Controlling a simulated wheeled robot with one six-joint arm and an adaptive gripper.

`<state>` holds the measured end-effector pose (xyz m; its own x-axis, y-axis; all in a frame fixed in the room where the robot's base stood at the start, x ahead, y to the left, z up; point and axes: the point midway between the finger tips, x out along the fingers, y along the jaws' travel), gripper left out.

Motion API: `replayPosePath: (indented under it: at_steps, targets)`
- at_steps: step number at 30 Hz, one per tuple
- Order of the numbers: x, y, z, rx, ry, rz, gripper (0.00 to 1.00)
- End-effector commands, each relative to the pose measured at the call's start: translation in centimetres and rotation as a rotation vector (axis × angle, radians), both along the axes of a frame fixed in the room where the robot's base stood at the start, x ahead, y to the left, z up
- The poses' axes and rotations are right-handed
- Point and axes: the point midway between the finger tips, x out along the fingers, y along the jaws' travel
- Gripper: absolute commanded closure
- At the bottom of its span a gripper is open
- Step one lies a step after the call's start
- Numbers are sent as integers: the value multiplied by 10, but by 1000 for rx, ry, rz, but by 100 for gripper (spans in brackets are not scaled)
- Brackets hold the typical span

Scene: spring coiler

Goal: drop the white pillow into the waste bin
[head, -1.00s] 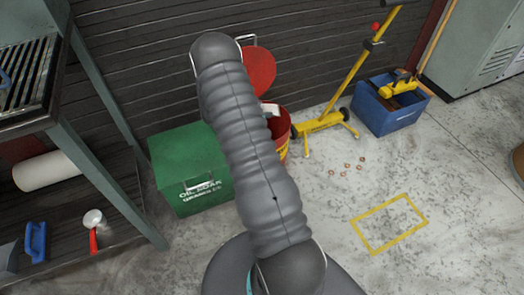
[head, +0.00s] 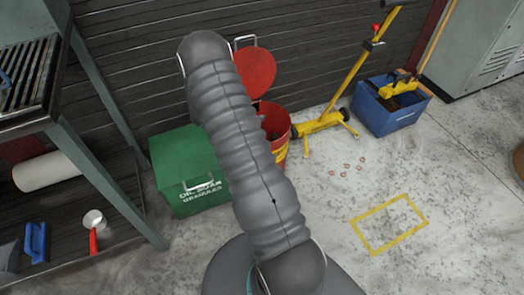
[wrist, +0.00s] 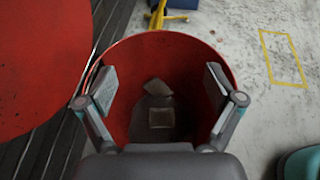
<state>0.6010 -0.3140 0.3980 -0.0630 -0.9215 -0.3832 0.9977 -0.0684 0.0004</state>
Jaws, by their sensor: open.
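The waste bin is a red round bin (head: 275,125) beside the green box, with its red lid (head: 255,72) raised against the wall. In the wrist view the bin (wrist: 120,62) is seen from above, open, with my gripper (wrist: 160,92) over its mouth. The fingers are spread wide with nothing between them. Deep inside lie two pale, shaded pieces: a tilted one (wrist: 157,87) and a squarish one (wrist: 161,118). One may be the white pillow; I cannot tell which. In the head view my arm hides part of the bin and most of the gripper.
A green granules box (head: 185,165) stands left of the bin. A yellow wheeled stand (head: 322,122) and a blue crate (head: 390,115) are to the right. Small copper-coloured rings (head: 346,168) lie on the floor near a yellow marked rectangle (head: 390,224). A shelf bench (head: 75,205) is at left.

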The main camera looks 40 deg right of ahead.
Motion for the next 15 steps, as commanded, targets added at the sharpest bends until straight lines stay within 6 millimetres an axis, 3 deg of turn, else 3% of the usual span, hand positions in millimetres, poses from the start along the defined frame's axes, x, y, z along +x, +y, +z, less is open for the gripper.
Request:
replayPosePath:
  at_steps: [7, 15]
  targets:
    - [4, 47, 20, 0, -2, 1, 8]
    - [5, 73, 30, 0, 0, 0, 8]
